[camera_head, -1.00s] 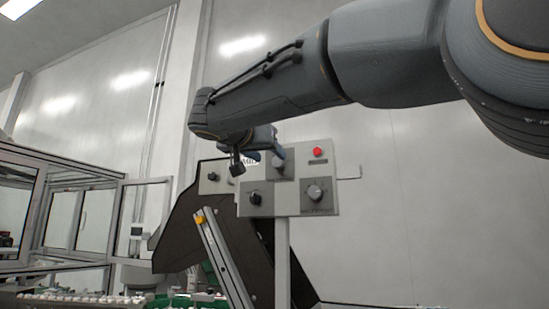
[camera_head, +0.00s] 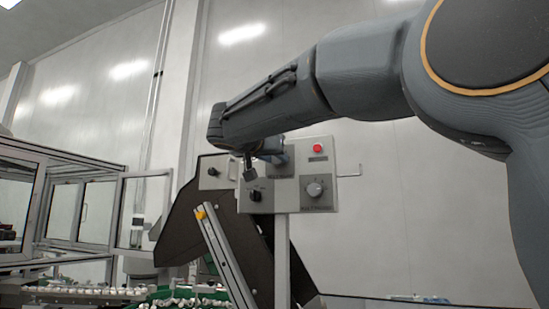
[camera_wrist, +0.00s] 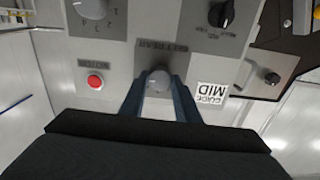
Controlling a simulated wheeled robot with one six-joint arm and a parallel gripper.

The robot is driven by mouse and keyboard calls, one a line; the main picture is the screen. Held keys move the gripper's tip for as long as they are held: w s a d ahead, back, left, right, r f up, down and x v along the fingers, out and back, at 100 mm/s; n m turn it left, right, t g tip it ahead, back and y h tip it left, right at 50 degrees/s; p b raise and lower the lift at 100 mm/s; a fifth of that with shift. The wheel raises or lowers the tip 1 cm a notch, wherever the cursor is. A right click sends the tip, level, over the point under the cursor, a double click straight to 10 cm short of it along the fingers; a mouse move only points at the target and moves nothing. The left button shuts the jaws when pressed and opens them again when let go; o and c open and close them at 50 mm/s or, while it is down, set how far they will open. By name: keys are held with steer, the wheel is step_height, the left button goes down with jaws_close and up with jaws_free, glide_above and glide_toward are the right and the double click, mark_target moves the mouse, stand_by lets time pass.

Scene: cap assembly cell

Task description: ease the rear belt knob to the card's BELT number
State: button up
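A grey control panel (camera_head: 333,180) stands on a post. In the wrist view, seen upside down, a round grey knob (camera_wrist: 158,80) on a dark plate sits between the two blue fingertips of my gripper (camera_wrist: 159,84). The fingers look open on either side of it; contact is not clear. A white card (camera_wrist: 211,93) reading GUIDE MID is beside the right finger; no BELT number is legible. In the head view my gripper (camera_head: 268,160) covers the panel's upper left, hiding this knob.
The panel also carries a red button (camera_head: 317,148), a larger grey knob (camera_head: 314,189) and a black knob (camera_head: 254,195). Another black knob (camera_wrist: 271,77) is on a separate plate. A slanted dark housing (camera_head: 190,225) and a metal rail (camera_head: 225,258) stand below left.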

steer(key=shift+n+b, duration=0.3)
steer(key=shift+b, duration=0.05)
steer(key=shift+n+b, duration=1.3)
steer(key=shift+n, duration=6.2)
steer(key=o, duration=1)
steer(key=shift+o, duration=0.2)
